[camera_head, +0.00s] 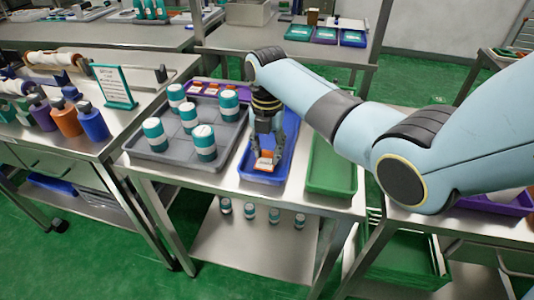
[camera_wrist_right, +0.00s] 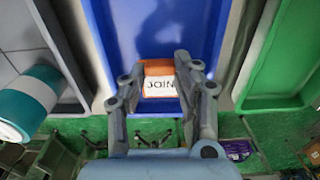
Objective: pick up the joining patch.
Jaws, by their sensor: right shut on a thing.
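The joining patch (camera_head: 265,160) is a small orange and white piece. In the right wrist view it is the orange and white block marked "JOIN" (camera_wrist_right: 158,84), between my fingers. My right gripper (camera_head: 267,158) reaches down into the blue tray (camera_head: 262,177) and is shut on the patch. The fingers also show in the right wrist view (camera_wrist_right: 158,92), one on each side of the patch. I cannot tell whether the patch touches the tray floor. My left gripper is not in view.
A grey tray (camera_head: 152,158) with several white and teal containers stands left of the blue tray. A green tray (camera_head: 330,175) stands to its right. A purple tray (camera_head: 203,87) with orange items lies behind. Bottles (camera_head: 92,121) and a green sign (camera_head: 115,87) stand on the left table.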

